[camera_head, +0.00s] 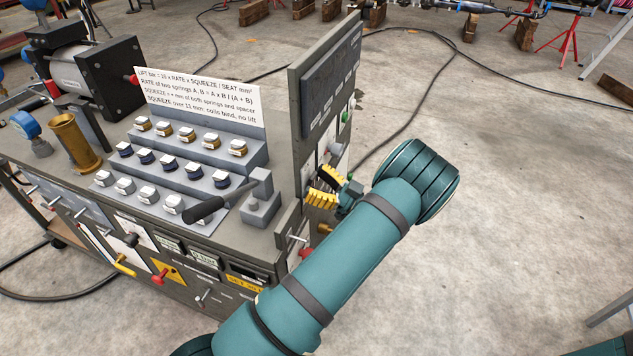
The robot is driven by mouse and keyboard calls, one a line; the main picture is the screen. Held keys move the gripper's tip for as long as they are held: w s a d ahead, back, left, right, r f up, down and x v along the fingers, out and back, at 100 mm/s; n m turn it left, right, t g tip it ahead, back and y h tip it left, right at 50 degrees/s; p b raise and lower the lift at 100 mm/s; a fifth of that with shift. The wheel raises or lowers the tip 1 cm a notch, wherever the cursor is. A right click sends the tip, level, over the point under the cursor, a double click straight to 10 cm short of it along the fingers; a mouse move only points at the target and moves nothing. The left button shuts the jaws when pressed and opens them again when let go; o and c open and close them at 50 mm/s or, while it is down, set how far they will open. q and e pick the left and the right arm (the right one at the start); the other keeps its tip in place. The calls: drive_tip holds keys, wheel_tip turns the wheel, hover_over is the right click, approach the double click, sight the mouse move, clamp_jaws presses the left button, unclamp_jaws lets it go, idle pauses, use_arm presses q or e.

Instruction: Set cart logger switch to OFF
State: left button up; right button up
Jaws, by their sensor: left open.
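The cart (262,240) is a dark grey test bench at the left. A small silver lever switch (298,238) with an orange-brown knob beside it sits on its right end, below the upright panel (325,85). I cannot read which control is the logger switch. My left gripper (322,188), with yellow ribbed fingers, is open and empty. It is close to the cart's right end, in front of a white plate (308,172) on the panel's lower part, and hides part of that end. I cannot tell whether it touches anything. My right gripper is not in view.
Rows of small capped parts (172,160) stand on stepped blocks on the cart, near a black-handled lever (205,210) and a brass cylinder (75,142). A white sign (200,95) stands behind. The front has more levers and a red knob (160,276).

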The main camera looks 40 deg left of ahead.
use_arm(q)
drive_tip(key=v, duration=1.2)
idle(0.3)
